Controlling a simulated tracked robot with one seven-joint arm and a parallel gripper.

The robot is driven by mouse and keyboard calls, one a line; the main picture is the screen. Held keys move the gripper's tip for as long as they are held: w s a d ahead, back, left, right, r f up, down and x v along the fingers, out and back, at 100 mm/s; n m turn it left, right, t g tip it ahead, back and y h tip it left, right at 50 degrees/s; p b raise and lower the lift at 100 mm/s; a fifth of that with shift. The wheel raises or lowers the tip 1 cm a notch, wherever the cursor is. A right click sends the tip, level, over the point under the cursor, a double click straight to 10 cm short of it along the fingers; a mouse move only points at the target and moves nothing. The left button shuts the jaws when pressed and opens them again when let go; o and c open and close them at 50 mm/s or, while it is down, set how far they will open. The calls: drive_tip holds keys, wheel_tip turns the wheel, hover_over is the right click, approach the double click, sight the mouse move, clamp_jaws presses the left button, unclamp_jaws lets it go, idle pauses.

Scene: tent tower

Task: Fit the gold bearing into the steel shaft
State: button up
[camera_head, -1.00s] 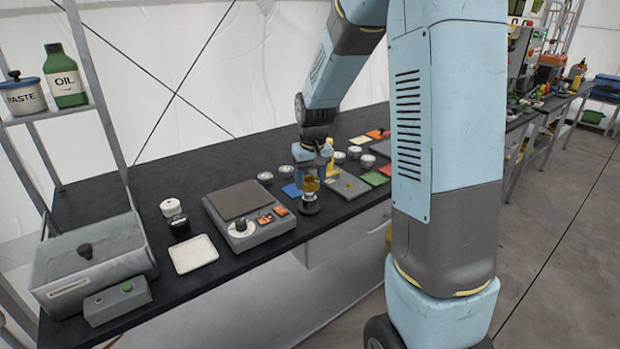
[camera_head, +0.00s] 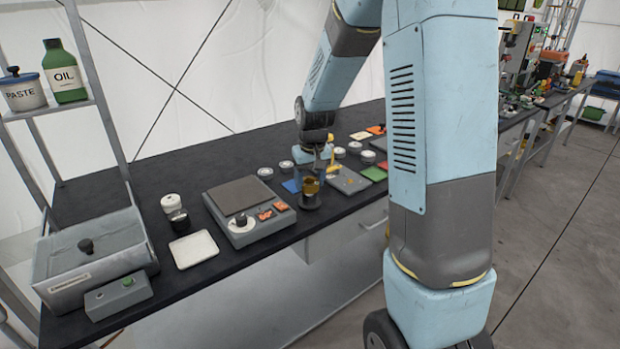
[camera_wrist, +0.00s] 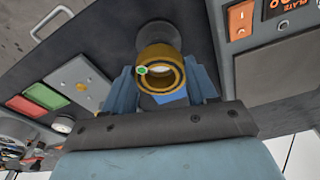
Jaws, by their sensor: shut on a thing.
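The gold bearing (camera_wrist: 161,58) is a thick ring held between the two blue fingers of my gripper (camera_wrist: 163,86) in the wrist view. It also shows as a small gold ring (camera_head: 310,186) below my gripper (camera_head: 309,172) in the head view. The steel shaft is a dark grey round piece (camera_wrist: 157,36) just beyond the bearing in the wrist view. Its dark base (camera_head: 309,203) stands on the black bench right under the bearing in the head view. The bearing lines up closely with the shaft. I cannot tell whether it sits around the shaft or just above it.
A hot plate unit (camera_head: 248,215) with a knob and orange switches stands just left of the shaft. A white tray (camera_head: 194,249) lies farther left.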

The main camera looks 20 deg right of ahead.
sight(313, 186)
drive_tip(key=shift+f, duration=0.65)
drive_tip(key=o, duration=1.2)
wheel_tip(313, 186, up, 14)
drive_tip(key=s, duration=0.2)
drive_tip(key=shift+f, duration=0.2)
